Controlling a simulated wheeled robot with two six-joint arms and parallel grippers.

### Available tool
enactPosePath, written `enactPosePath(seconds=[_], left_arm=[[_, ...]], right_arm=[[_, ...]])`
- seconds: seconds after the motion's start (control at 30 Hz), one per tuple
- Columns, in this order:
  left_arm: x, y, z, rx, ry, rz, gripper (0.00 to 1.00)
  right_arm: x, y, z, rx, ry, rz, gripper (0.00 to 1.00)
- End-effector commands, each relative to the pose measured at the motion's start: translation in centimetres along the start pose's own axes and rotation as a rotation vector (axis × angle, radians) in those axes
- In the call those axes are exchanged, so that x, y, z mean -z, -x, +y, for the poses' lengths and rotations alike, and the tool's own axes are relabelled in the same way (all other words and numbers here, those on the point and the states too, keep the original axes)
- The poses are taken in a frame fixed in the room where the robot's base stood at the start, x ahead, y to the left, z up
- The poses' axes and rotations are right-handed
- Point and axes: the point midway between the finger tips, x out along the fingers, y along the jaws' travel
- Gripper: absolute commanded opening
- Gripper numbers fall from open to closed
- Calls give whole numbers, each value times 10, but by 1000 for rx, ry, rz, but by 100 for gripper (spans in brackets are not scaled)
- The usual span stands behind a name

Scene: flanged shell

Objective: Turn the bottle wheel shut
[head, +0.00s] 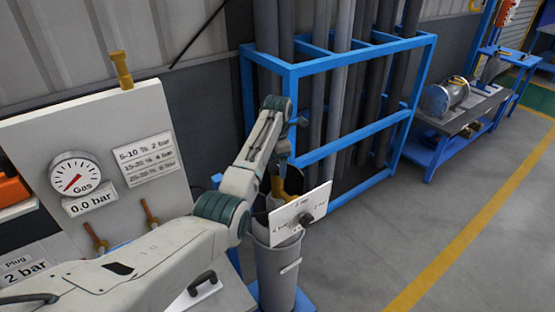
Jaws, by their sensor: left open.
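The grey bottle (277,272) stands upright at the lower middle, beside the panel bench. A yellow valve part (278,189) shows at its top. My left arm reaches in from the left and bends down over the bottle. My left gripper (284,174) is open at the bottle top, close to the yellow part. The wheel is not clearly made out there, and I cannot tell whether the fingers touch it. My right gripper is not in view.
A white panel (95,130) on the left carries a gas gauge (76,175) labelled 0.0 bar. A blue rack (335,65) with grey pipes stands behind the bottle. A workbench (465,110) holds a metal cylinder (445,96). The floor at right is clear.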

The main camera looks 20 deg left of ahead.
Motion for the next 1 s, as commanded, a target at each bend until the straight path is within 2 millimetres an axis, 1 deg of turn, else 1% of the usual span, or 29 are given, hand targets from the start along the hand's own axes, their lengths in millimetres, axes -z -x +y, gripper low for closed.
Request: enactPosePath(seconds=[0.13,0.23,0.27,0.33,0.4,0.47,0.5,0.77,1.0], left_arm=[[0,-2,0,0,0,0,75],[0,-2,0,0,0,0,75],[0,-2,0,0,0,0,73],[0,-2,0,0,0,0,59],[0,-2,0,0,0,0,45],[0,-2,0,0,0,0,33],[0,-2,0,0,0,0,30],[0,-1,0,-1,-21,0,30],[0,-1,0,-1,-131,0,30]], right_arm=[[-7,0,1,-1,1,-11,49],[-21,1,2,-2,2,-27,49],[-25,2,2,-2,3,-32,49],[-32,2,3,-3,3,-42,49],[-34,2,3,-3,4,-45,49],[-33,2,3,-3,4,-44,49],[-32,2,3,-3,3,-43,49],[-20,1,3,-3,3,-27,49],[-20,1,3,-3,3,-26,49]])
